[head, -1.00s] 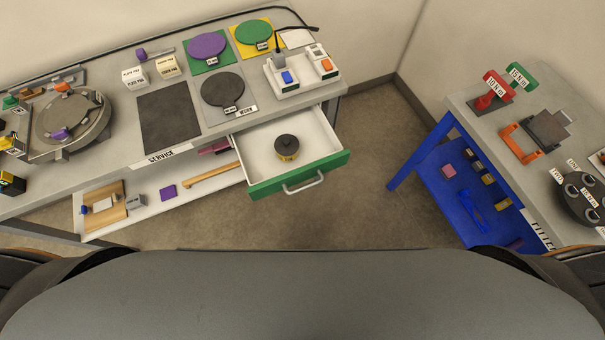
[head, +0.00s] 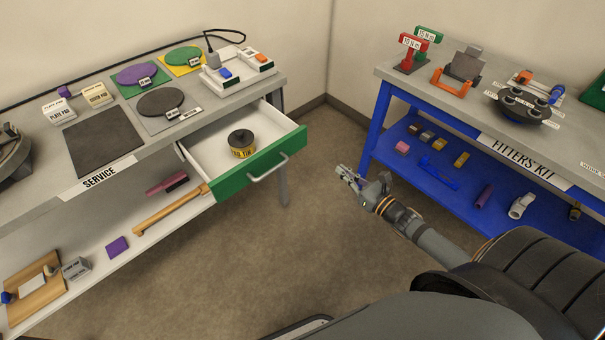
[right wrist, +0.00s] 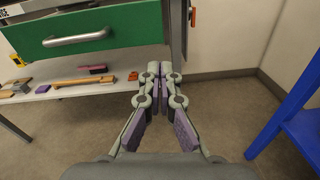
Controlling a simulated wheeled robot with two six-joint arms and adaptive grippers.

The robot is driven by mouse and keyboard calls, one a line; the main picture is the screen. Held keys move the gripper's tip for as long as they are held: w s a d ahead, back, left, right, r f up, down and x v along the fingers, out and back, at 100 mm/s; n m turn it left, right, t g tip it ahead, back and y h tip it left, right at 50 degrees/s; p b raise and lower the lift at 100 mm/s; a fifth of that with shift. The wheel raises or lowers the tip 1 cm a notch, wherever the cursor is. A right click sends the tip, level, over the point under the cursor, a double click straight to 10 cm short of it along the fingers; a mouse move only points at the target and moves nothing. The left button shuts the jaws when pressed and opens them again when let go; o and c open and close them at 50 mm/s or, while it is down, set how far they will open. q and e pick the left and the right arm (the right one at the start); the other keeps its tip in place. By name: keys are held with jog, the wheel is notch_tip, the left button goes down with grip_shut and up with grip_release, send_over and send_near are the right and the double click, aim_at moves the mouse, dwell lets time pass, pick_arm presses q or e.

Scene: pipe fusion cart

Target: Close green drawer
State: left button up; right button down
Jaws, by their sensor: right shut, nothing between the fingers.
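The green drawer (head: 232,181) stands open, pulled out from under the service bench. A round dark tin with a yellow label (head: 241,146) sits inside its white interior. The drawer has a silver bar handle (head: 270,167). My right gripper (head: 343,173) is shut and empty, out in the open to the right of the drawer front and apart from it. In the right wrist view the green front (right wrist: 100,27) and its handle (right wrist: 76,37) are at upper left, beyond and left of my fingertips (right wrist: 160,70). My left gripper is in no view.
The service bench (head: 215,104) bears pads, discs and a white tray. Its lower shelf (head: 90,262) holds a wooden bar and small items. A blue-legged fitters table (head: 370,135) stands to the right. Bare floor (head: 290,240) lies between them.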

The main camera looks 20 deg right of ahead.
jog(key=a+r+n, duration=0.1)
jog(key=a+n, duration=0.1)
pick_arm(q)
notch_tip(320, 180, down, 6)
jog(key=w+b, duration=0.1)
jog(key=b, duration=0.4)
pick_arm(e)
send_near(300, 141)
jog(key=shift+y, duration=0.4)
jog(key=p+x, duration=0.1)
jog(key=x, duration=0.1)
jog(key=p+x, duration=0.1)
jog(key=x, duration=0.1)
jog(key=p+x, duration=0.2)
jog(key=x, duration=0.1)
jog(key=shift+d+f, duration=0.2)
jog(key=shift+d, duration=0.2)
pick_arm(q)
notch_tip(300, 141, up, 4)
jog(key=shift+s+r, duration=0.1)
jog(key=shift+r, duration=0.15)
